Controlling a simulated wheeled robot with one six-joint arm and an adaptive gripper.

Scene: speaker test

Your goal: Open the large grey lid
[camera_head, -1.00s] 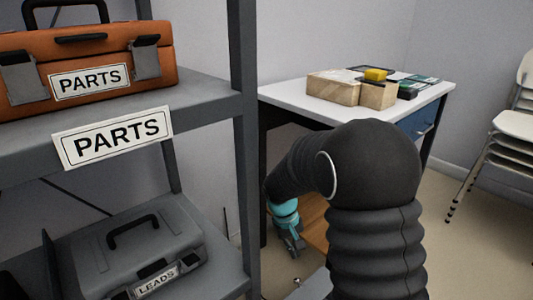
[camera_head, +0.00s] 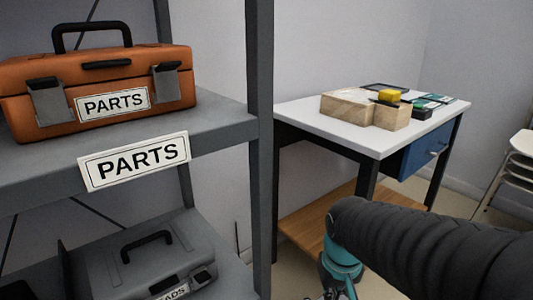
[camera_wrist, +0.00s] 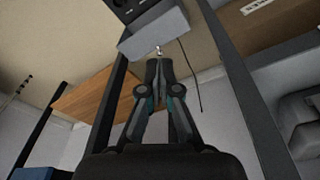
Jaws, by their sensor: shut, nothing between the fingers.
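A grey case (camera_head: 130,268) with a black handle sits on the lower shelf at the bottom left of the head view. Its grey lid (camera_head: 105,262) looks shut, and its front label is partly cut off, reading "ADS". Part of a grey case shows at the right edge of the wrist view (camera_wrist: 302,112). My gripper (camera_wrist: 159,63) is shut and empty in the wrist view, with its fingertips together. In the head view its wrist hangs low, right of the shelf post and apart from the grey case. Its fingertips are out of that frame.
An orange case (camera_head: 95,88) labelled "PARTS" stands on the upper shelf (camera_head: 215,118). The grey shelf post (camera_head: 260,160) stands between my gripper and the grey case. A white-topped desk (camera_head: 300,112) with boxes and a stack of chairs (camera_head: 515,160) are at right.

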